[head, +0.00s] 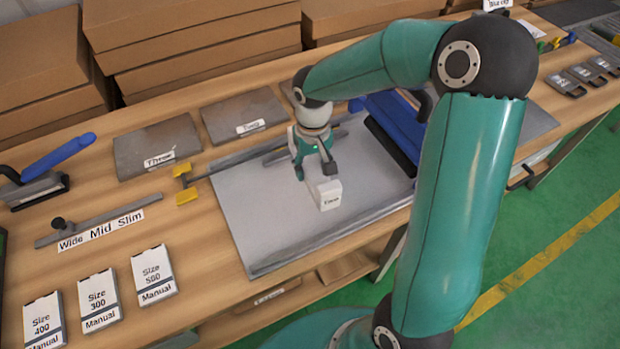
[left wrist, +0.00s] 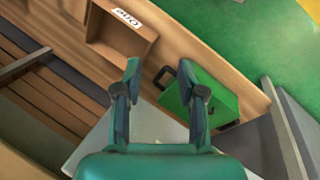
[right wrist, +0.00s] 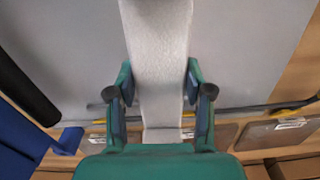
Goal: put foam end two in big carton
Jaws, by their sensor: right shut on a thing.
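In the right wrist view the foam block (right wrist: 157,65) runs between the fingers (right wrist: 160,95), with one finger against each side. It is over the grey sheet on the bench; I cannot tell whether it touches it. My left gripper (left wrist: 160,88) is open and empty, above shelves in the left wrist view; the head view does not show it. Brown cartons (head: 195,45) stand behind the bench; I cannot tell which is the big carton.
The grey sheet (head: 260,235) covers the middle of the bench. Blue-handled tools (head: 45,160), grey boards (head: 158,148) and size cards (head: 100,298) lie to the left. A long blue item (head: 395,125) lies beside my right arm. A green box (left wrist: 205,95) shows below my left gripper.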

